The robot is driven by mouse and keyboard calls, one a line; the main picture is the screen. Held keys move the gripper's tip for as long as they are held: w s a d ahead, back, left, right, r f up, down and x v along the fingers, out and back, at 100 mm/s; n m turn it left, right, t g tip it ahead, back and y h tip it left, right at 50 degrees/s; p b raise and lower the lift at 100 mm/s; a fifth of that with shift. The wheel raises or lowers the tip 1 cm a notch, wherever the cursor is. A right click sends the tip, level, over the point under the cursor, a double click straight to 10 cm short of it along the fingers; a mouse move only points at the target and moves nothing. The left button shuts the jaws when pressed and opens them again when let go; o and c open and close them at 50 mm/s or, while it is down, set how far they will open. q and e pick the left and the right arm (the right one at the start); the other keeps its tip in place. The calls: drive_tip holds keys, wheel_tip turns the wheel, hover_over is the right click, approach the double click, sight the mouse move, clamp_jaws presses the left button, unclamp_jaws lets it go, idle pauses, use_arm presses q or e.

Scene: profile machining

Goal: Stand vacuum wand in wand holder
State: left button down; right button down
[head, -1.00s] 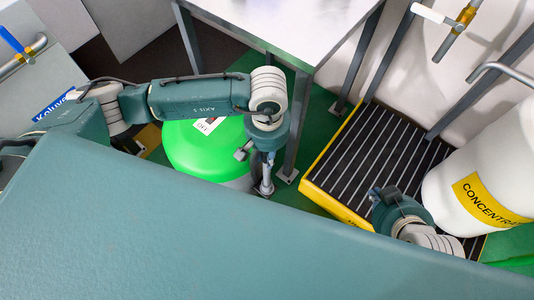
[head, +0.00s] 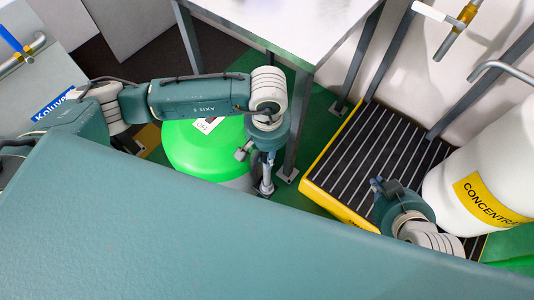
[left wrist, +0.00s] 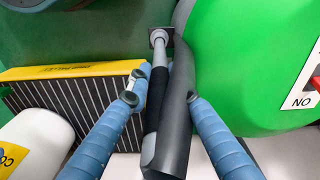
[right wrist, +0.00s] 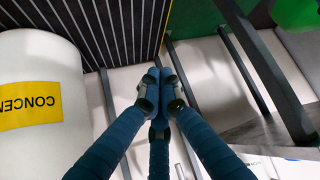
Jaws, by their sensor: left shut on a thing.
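The vacuum wand (left wrist: 153,98), a grey tube with a black section, is between the blue fingers of my left gripper (left wrist: 163,90), which is shut on it. Its grey end points at a dark square plate on the green floor. In the head view the lower wand (head: 267,176) looks roughly upright beside the green vacuum (head: 196,160). A dark curved piece (left wrist: 178,115) runs alongside the wand; I cannot tell whether it is the wand holder.
A metal table (head: 290,25) with dark legs stands behind the wand. The yellow-edged grated pallet (head: 365,155) lies to the right, with a white concentrate drum (head: 490,165) on it. Green floor shows between vacuum and pallet.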

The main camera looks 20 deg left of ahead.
use_arm(q)
drive_tip(key=shift+f, duration=0.15)
use_arm(e)
drive_tip(key=shift+w+a+r+t, duration=0.25)
drive_tip(key=shift+w+r+t, duration=0.2)
drive_tip(key=shift+w, duration=0.15)
drive_tip(key=shift+w, duration=0.1)
drive_tip(key=shift+w+r, duration=0.2)
use_arm(q)
drive_tip(key=shift+f, duration=0.1)
drive_tip(key=shift+b, duration=0.3)
drive_tip(key=shift+f, duration=0.15)
use_arm(e)
drive_tip(key=shift+w+a+r+t+y, duration=0.15)
drive_tip(key=shift+w+a+r+t, duration=0.1)
drive_tip(key=shift+w+r+t, duration=0.15)
drive_tip(key=shift+w+a+r+t+y, duration=0.15)
drive_tip(key=shift+w+a+r+t, duration=0.1)
drive_tip(key=shift+w+r, duration=0.25)
use_arm(q)
drive_tip(key=shift+f, duration=0.1)
use_arm(e)
drive_tip(key=shift+w+a+r, duration=0.1)
drive_tip(key=shift+w+r, duration=0.15)
drive_tip(key=shift+r, duration=0.05)
drive_tip(key=shift+t, duration=0.3)
